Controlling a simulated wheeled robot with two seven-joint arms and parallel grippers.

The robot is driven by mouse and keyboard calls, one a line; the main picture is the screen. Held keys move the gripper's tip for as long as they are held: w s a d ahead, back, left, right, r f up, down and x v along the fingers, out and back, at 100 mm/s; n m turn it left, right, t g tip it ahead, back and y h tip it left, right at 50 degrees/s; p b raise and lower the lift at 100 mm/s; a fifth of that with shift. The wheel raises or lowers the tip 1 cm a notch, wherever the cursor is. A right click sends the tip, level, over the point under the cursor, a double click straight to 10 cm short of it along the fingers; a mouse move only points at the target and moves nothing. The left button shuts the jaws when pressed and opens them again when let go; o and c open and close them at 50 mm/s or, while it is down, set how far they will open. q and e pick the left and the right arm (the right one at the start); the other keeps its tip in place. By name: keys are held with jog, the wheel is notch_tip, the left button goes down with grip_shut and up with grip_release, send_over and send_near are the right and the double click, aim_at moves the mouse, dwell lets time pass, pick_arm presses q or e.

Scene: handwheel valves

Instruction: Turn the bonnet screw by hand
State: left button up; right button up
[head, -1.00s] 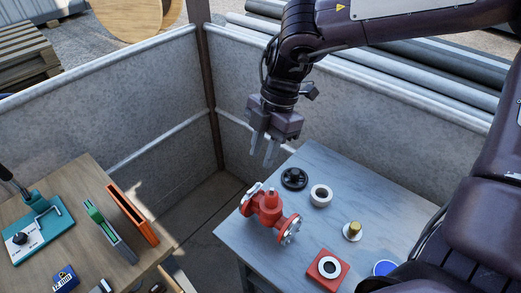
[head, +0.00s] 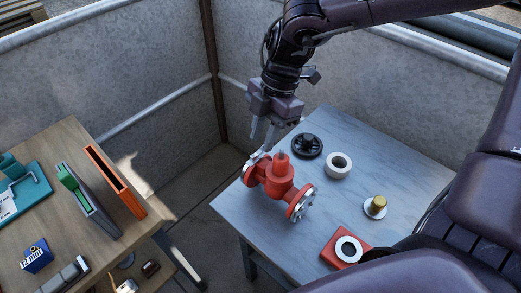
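A red flanged valve body (head: 274,180) stands on the grey-blue table (head: 330,225), with a small grey stem at the top of its bonnet (head: 282,160). I cannot make out the bonnet screw as a separate part. My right gripper (head: 261,145) points down just behind and left of the bonnet, close to the silver bolts on the left flange. Its two fingers are apart with nothing seen between them. I cannot tell whether a fingertip touches the valve. My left gripper is not in view.
A black handwheel (head: 307,146), a white ring (head: 339,165), a brass-coloured piece on a white disc (head: 375,206) and a red block with a white ring (head: 346,248) lie on the table. A wooden bench (head: 85,155) with tools stands left, across a gap.

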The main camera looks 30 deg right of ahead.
aim_at(259, 154)
jog(key=shift+b+x, duration=0.55)
jog(key=shift+x, duration=0.7)
jog(key=shift+s+a+r, duration=0.1)
jog(key=shift+r, duration=0.05)
grip_shut()
